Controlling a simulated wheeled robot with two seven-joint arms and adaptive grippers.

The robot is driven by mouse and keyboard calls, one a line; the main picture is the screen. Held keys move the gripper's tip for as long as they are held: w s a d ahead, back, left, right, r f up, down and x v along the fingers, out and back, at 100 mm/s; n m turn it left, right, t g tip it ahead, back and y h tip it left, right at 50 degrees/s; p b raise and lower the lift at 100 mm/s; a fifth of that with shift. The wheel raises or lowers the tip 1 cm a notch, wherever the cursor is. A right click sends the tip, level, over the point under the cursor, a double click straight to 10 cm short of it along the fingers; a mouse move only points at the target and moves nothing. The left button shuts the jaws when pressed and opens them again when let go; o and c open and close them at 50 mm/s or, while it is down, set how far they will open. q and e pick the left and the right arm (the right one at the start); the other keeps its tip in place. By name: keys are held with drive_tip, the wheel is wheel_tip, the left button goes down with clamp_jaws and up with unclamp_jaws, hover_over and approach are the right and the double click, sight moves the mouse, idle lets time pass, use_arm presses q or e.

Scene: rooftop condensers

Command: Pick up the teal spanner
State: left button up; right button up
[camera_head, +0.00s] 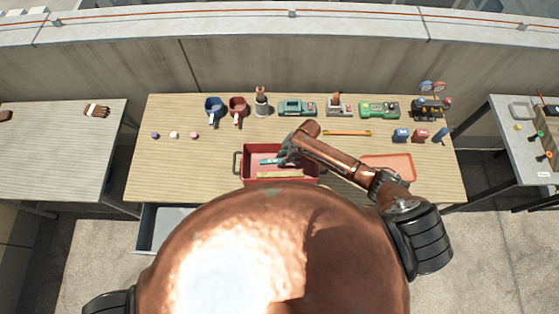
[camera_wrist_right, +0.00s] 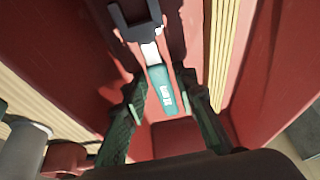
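The teal spanner (camera_head: 268,161) appears as a teal tool with a pale part, lying in the red open box (camera_head: 245,177). In the right wrist view, its teal end with white lettering (camera_wrist_right: 163,92) and a pale shank show above the box floor. A dark pronged shape is at the far end of the shank; I cannot tell whether it belongs to the tool. My right gripper (camera_head: 286,157) is down at the box. In the wrist view, its two fingers (camera_wrist_right: 163,118) stand apart on either side of the teal end, with gaps showing. My left gripper is out of view.
An orange tray (camera_head: 397,163) is to the right, and a yellow-orange tool (camera_head: 347,133) lies behind. Cups and instruments line the back of the table (camera_head: 180,172). The table's left front is clear.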

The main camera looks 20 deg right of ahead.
clamp_jaws()
drive_tip(key=shift+r, duration=0.1)
idle(0.5)
